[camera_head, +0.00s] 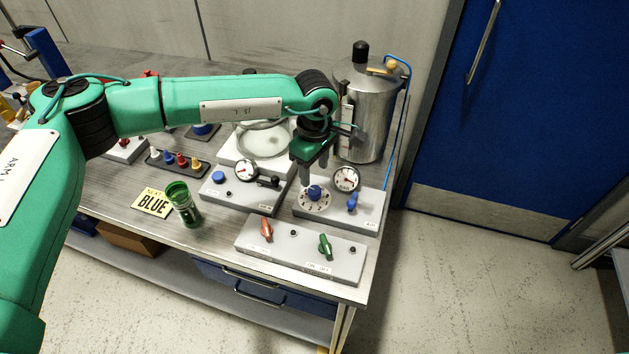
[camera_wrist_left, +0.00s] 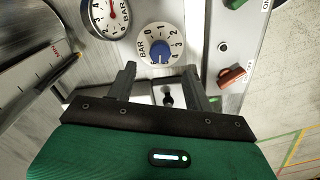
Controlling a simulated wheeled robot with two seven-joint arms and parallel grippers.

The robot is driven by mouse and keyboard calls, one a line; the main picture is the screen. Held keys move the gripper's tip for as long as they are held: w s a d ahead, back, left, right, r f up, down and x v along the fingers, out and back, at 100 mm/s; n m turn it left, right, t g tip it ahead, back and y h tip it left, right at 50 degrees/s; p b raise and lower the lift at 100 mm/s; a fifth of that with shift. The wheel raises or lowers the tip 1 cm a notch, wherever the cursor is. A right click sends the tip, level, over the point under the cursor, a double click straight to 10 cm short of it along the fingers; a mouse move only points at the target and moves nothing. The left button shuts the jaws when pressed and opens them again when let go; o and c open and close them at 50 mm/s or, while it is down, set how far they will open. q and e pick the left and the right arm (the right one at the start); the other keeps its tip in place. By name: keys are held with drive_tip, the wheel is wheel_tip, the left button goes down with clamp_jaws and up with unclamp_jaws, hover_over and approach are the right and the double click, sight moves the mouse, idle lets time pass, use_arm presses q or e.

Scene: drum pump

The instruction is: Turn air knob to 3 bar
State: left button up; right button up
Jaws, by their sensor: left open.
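The air knob (camera_head: 314,192) is a blue knob on a white numbered dial, on the light grey panel marked AIR at the right of the bench. My left gripper (camera_head: 316,172) is open and empty, directly above the knob, fingers pointing down. My right gripper is out of view.
A steel drum (camera_head: 362,110) stands close behind the panel. In front is a panel (camera_head: 300,248) with orange and green handles.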

sight(314, 189)
use_arm(q)
wheel_tip(314, 189, down, 7)
drive_tip(key=shift+r+p, duration=0.2)
drive_tip(key=shift+p, duration=0.5)
drive_tip(key=c, duration=1)
